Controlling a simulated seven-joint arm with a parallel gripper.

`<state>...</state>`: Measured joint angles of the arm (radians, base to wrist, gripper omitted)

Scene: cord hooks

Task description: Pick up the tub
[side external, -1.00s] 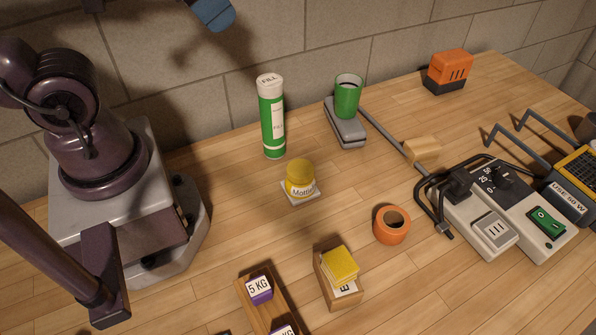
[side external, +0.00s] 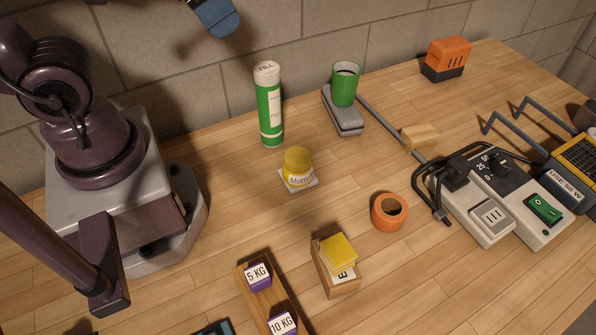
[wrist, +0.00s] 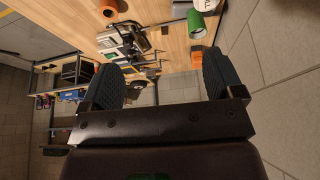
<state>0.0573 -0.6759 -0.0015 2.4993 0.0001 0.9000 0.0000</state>
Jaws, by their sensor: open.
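The tub is a small yellow pot (side external: 298,163) with a yellow lid and a pale label whose lettering is only partly readable. It stands upright on a white square pad (side external: 311,184) near the middle of the bench in the side view. My gripper (wrist: 157,82) is open in the wrist view, with its two dark ribbed fingers wide apart and nothing between them. In the side view a blue-grey piece at the top edge (side external: 216,16) looks like one of its fingers, high above the bench and up-left of the tub. I cannot make out the tub in the wrist view.
A tall green tube (side external: 270,108) stands behind the tub. A green cup (side external: 345,85) sits on a grey case (side external: 343,115). An orange ring-like pot (side external: 388,213), a wooden box with yellow blocks (side external: 337,270) and a weight rack (side external: 251,291) stand nearer. Bench around the tub is clear.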

